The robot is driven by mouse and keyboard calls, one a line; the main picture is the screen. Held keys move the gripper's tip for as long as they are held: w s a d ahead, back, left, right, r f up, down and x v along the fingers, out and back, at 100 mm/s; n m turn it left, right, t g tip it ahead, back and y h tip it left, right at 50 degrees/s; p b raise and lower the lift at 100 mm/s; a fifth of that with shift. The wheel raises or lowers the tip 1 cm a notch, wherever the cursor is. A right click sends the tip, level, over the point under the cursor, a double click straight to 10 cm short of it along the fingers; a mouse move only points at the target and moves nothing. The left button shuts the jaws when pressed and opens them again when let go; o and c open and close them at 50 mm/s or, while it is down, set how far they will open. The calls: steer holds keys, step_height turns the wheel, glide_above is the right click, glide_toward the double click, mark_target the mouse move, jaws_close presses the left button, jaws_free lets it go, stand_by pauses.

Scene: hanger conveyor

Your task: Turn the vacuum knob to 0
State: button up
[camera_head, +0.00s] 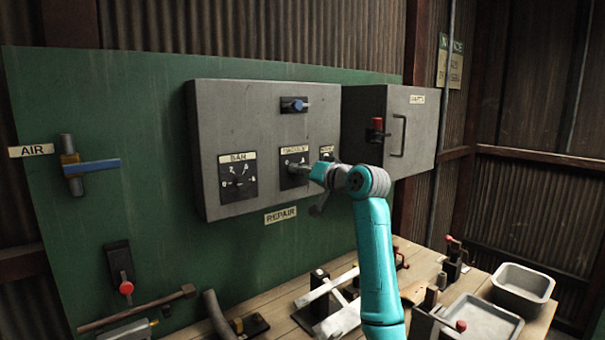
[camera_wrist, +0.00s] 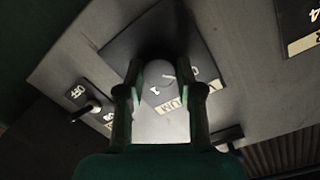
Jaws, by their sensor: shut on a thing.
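The vacuum dial (camera_head: 292,179) is a small black plate with white marks, under a cream "VACUUM" label (camera_head: 295,150), on the front of a grey control box (camera_head: 240,115). My gripper (camera_head: 309,172) reaches the dial from the right and is shut on the vacuum knob. My arm and gripper hide most of the knob, so its pointer direction cannot be told. In the wrist view both fingers of my gripper (camera_wrist: 160,80) stand over the dial, with a "1" mark and the tilted vacuum label (camera_wrist: 188,104) between and beside them.
The BAR dial (camera_head: 238,182) is left of the vacuum dial. A blue switch (camera_head: 294,104) sits above. A small dial with an "Off" mark (camera_wrist: 78,92) is close by in the wrist view. A grey cabinet (camera_head: 415,130) juts out at right. A cluttered wooden bench (camera_head: 280,327) lies below.

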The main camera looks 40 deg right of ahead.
mark_target(294, 136)
steer(key=shift+f, duration=0.1)
steer(key=o, duration=1.2)
steer(key=shift+c, duration=0.2)
step_height(294, 136, up, 10)
steer(key=shift+r, duration=0.1)
